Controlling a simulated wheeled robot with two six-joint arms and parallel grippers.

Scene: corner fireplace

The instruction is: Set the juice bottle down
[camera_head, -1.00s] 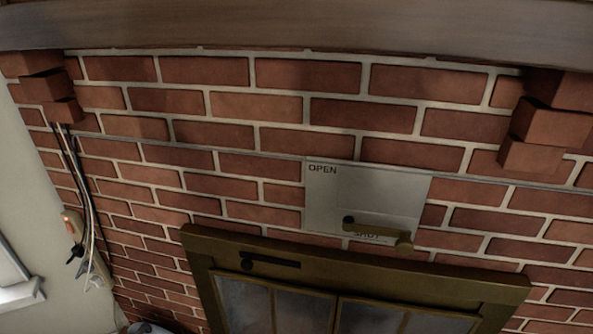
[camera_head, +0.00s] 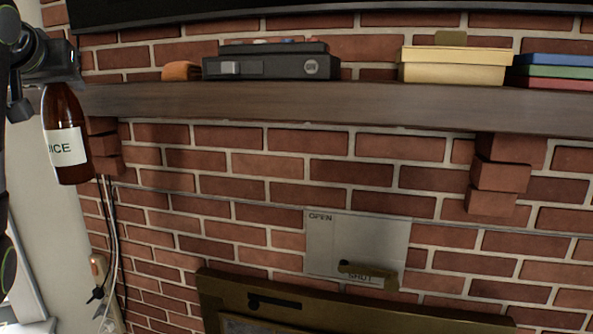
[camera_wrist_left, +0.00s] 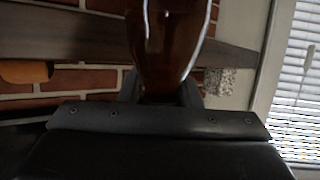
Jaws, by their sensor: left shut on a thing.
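The juice bottle (camera_head: 66,122) is brown with a white label reading "ICE" in the part that shows. It hangs about upright at the left of the head view, its top inside my left gripper (camera_head: 58,82). My left gripper is shut on it, in front of the left end of the mantel shelf (camera_head: 300,104). In the left wrist view the brown bottle (camera_wrist_left: 168,40) rises between the fingers (camera_wrist_left: 160,90), and the shelf runs behind it. The bottle appears clear of any surface. My right gripper is not in view.
On the shelf stand an orange object (camera_head: 182,70), a black box (camera_head: 270,67), a yellow box (camera_head: 453,66) and stacked coloured boxes (camera_head: 553,72). The shelf's left end looks bare. Brick corbels (camera_head: 498,175) support it. Below are a damper plate (camera_head: 357,247) and the fireplace frame (camera_head: 350,310).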

